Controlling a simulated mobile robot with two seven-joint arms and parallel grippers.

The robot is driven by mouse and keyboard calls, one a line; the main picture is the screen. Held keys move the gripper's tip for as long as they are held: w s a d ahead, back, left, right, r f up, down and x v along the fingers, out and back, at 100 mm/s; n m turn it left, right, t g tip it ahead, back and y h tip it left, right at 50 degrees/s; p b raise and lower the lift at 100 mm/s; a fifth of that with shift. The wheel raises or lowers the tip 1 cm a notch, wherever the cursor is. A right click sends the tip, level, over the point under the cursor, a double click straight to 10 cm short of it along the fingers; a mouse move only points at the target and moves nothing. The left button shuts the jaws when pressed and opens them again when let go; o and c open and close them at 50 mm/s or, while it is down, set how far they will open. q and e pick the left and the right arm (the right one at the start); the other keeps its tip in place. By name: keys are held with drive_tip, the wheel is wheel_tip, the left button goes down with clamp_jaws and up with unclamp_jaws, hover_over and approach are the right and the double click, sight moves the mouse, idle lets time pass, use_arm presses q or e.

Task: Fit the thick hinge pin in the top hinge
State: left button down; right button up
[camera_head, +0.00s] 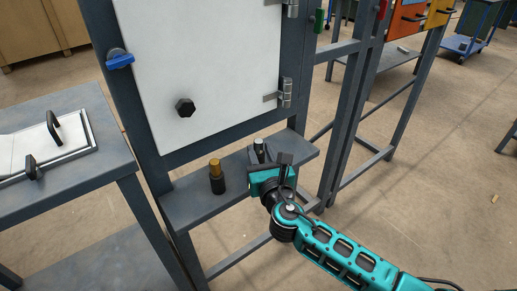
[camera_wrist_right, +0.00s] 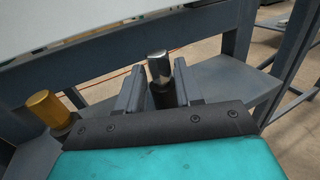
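My right gripper (camera_head: 272,162) is at the shelf in front of the white door. In the right wrist view its two fingers (camera_wrist_right: 160,88) stand apart on either side of a silver-topped pin (camera_wrist_right: 159,68) with a dark lower part. The same pin (camera_head: 259,146) stands upright in the head view. A gold-topped pin (camera_head: 216,169) stands in a black holder (camera_head: 217,185) to the left; it also shows in the wrist view (camera_wrist_right: 48,108). I cannot tell which pin is thicker. The top hinge (camera_head: 290,8) is at the door's right edge, cut by the picture's upper edge. My left gripper is out of view.
The grey shelf (camera_head: 200,203) bears both pins. The white door (camera_head: 215,70) has a black knob (camera_head: 185,107), a blue latch (camera_head: 119,59) and a lower hinge (camera_head: 285,92). A grey table (camera_head: 95,170) with a panel stands at left. Open floor lies at right.

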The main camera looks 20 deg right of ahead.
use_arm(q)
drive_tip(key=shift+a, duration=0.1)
use_arm(e)
clamp_jaws()
